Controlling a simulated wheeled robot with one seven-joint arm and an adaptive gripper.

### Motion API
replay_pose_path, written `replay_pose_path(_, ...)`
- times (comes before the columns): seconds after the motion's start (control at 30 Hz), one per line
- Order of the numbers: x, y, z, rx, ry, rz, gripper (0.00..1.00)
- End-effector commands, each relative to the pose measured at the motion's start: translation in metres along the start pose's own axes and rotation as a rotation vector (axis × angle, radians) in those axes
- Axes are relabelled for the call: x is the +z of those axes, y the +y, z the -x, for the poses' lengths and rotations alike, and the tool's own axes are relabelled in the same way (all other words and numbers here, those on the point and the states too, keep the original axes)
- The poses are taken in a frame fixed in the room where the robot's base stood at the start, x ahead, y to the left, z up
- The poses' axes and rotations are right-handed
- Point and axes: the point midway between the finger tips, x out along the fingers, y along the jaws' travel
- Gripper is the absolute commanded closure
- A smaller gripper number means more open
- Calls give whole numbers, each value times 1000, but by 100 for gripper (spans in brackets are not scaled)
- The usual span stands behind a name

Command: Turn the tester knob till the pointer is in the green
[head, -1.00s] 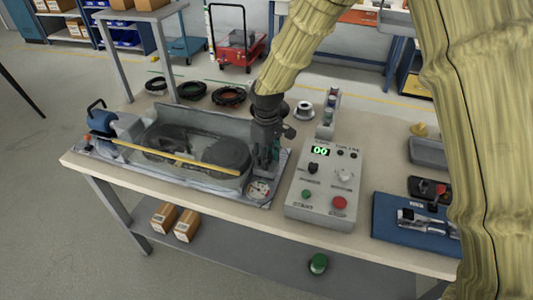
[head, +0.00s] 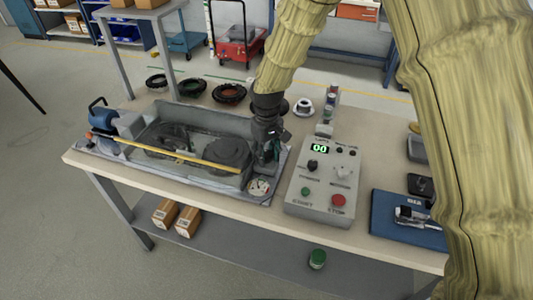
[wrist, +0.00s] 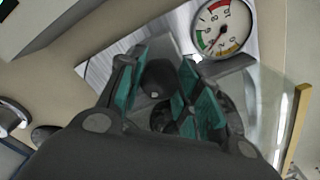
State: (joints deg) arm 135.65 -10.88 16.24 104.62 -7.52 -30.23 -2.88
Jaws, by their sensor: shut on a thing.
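The belt tester (head: 185,150) stands on the table's left half, with a blue motor at its left end. My gripper (head: 268,155) points down at its right end. In the wrist view my gripper (wrist: 165,85) has its teal-padded fingers shut on the dark round tester knob (wrist: 158,78). The head view hides the knob behind my gripper. The round white gauge (wrist: 222,28) lies just beyond the right finger; it also shows in the head view (head: 259,187).
A grey control box (head: 320,185) with a green "00" display, knobs and buttons stands close right of my gripper. A blue mat (head: 410,232) with a tool is further right. Black rings (head: 190,88) lie at the back. A yellow rod (head: 170,153) crosses the tester's front.

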Motion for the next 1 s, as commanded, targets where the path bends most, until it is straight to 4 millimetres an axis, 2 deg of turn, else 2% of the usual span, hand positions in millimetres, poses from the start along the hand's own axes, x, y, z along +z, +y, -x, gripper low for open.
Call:
replay_pose_path(0.07,4,-1,-4,-1,-9,1,90)
replay_pose_path(0.1,4,-1,-4,-1,-9,1,64)
replay_pose_path(0.2,3,-1,-3,-1,-8,1,46)
replay_pose_path(0.23,3,-1,-3,-1,-7,1,43)
replay_pose_path(0.77,-2,-2,1,-1,3,3,43)
replay_pose_path(1.0,-3,-1,21,0,7,2,43)
